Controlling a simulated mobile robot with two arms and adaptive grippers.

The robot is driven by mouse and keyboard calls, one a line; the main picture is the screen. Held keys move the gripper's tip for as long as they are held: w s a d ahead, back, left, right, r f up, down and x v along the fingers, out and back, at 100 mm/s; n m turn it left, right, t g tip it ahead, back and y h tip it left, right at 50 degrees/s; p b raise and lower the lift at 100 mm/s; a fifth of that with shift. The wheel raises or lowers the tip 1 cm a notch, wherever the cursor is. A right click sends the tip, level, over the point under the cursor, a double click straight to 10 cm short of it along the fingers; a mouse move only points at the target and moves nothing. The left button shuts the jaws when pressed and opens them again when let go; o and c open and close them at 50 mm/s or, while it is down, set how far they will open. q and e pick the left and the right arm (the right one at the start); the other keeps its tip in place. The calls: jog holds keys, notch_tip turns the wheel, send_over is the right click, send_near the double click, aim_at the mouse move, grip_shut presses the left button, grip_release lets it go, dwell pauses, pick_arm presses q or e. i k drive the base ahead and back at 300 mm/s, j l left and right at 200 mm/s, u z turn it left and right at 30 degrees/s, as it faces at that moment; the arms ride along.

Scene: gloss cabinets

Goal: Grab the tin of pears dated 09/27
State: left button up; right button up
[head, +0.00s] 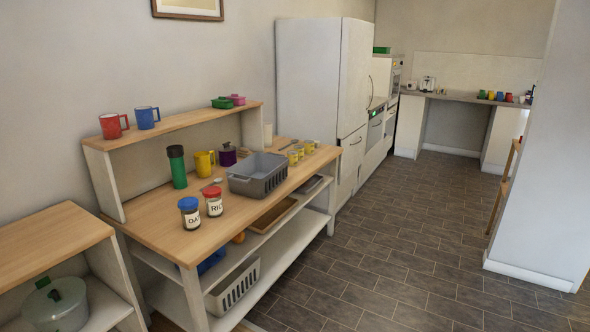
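Several small tins with yellow labels (293,157) stand in a loose group at the far right end of the wooden-topped table, past the grey basket. They are too small to read, so I cannot tell which are pears or which has the date 09/27. Neither of my grippers shows in the head view.
The wooden-topped table (160,227) also holds a grey basket (262,183), a jar labelled RICE (214,206), a blue-lidded jar (190,217), a green bottle (178,168) and a yellow mug (203,164). A white fridge (318,80) stands behind. The tiled floor (400,230) is clear.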

aim_at(300, 149)
jog(key=i+l+z, duration=0.65)
jog(key=i, duration=0.2)
jog(key=i+l+z, duration=0.15)
jog(key=i+z, duration=0.15)
jog(key=i, duration=0.15)
jog(key=i+z, duration=0.3)
jog(key=i, duration=0.2)
jog(key=i+l+u, duration=0.15)
jog(key=i+u, duration=0.2)
jog(key=i, duration=0.25)
jog(key=i+l+u, duration=0.35)
jog(key=i, duration=0.25)
jog(key=i+l+u, duration=0.4)
jog(key=i, duration=0.15)
jog(key=i+l+u, duration=0.45)
jog(key=u, duration=0.2)
jog(key=i+l+u, duration=0.1)
jog(key=l+u, duration=0.25)
jog(key=l, duration=0.15)
jog(key=i+l+u, duration=0.15)
jog(key=l+u, duration=0.5)
jog(key=l, duration=0.15)
jog(key=l+u, duration=0.35)
jog(key=i+l, duration=0.05)
jog(key=l, duration=0.05)
